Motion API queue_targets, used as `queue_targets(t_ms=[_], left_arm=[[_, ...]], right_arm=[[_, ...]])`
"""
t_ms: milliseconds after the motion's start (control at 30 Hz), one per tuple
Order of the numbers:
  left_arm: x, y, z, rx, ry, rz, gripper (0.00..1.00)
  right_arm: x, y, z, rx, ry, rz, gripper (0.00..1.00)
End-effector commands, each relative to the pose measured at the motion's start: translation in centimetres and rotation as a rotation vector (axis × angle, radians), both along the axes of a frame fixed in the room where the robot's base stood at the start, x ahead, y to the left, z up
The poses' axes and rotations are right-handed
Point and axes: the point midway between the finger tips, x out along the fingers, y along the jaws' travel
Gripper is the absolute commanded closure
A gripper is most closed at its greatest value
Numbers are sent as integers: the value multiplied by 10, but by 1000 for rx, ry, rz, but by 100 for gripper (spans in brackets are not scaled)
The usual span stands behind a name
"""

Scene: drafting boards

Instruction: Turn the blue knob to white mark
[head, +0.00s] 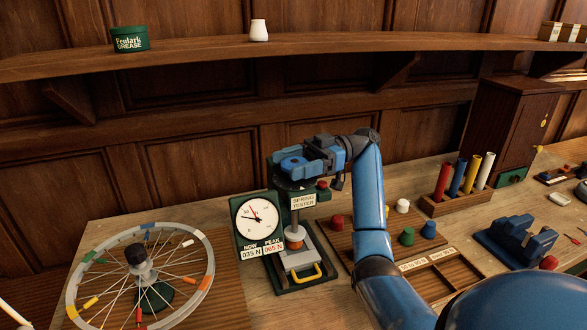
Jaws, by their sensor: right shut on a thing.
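The spring tester (303,201) stands on the bench, with a round white dial (258,218) that has a red and a dark needle. Its display plate reads NOW 035 N and PEAK 065 N. My right gripper (292,168) is at the top of the tester, over its column, shut on the knob there. The gripper mostly hides that knob, so its colour and any white mark by it cannot be made out. A separate small blue piece (428,230) sits on the wooden board to the right. My left gripper is out of view.
A spoked wheel (209,262) with coloured rim bands lies at left. Red, white and green pieces (407,237) sit on the board behind my right arm. Coloured tubes (443,181), a blue vise-like block (515,240) and a cabinet stand at right. A shelf (200,50) runs above.

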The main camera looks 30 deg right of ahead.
Motion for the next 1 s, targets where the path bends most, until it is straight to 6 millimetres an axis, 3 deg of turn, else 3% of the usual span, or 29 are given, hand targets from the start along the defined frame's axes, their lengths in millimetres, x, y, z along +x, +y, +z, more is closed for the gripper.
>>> queue_targets(t_ms=[500, 533, 667, 1000], left_arm=[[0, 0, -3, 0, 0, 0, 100], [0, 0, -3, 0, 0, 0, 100], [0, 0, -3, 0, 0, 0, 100], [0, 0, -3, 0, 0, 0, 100]], right_arm=[[0, 1, -3, -3, 5, 28, 60], [0, 1, -3, -3, 5, 28, 28], [0, 1, -2, -3, 4, 27, 9], [0, 1, -1, -1, 2, 25, 9]])
